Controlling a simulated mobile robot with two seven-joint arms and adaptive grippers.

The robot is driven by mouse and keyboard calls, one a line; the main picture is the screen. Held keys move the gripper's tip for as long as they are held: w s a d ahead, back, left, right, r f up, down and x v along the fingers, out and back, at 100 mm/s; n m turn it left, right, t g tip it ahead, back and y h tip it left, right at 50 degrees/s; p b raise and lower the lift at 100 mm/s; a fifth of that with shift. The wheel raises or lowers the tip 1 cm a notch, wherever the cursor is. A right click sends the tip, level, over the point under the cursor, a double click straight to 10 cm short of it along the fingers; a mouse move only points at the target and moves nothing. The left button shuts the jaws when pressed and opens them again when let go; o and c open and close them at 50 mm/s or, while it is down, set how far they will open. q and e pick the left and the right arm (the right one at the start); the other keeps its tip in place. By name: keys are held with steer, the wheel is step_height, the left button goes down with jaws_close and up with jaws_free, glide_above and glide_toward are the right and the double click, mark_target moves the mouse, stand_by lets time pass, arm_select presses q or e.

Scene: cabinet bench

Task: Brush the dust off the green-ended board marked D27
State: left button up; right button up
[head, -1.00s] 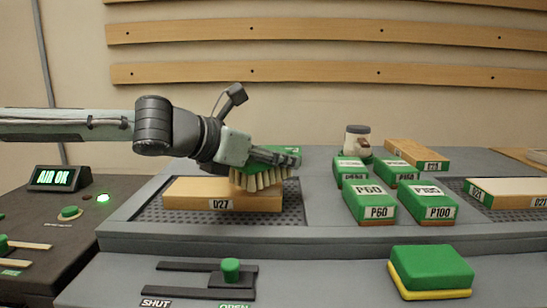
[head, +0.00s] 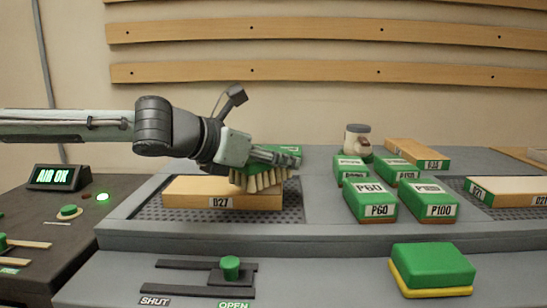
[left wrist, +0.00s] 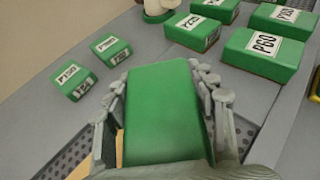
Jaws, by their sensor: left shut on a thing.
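The board marked D27 (head: 190,190) lies on the perforated left bed. Its visible face is plain wood with a label; I cannot make out green on its ends. My left gripper (head: 283,157) is shut on a green-backed brush (head: 262,181) with tan bristles. The bristles are down at the board's right end and look to be touching it. Dust is not distinguishable. My right gripper is not in view.
Several green blocks, including P60 (head: 370,201) and P100 (head: 428,201), stand right of the bed. A jar (head: 357,139) stands behind. In front are a green-knobbed slider (head: 231,268) near OPEN and a green-yellow block (head: 432,268).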

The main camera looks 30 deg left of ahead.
arm_select(q)
steer(key=shift+f+b, duration=0.55)
steer(key=shift+f, duration=0.4)
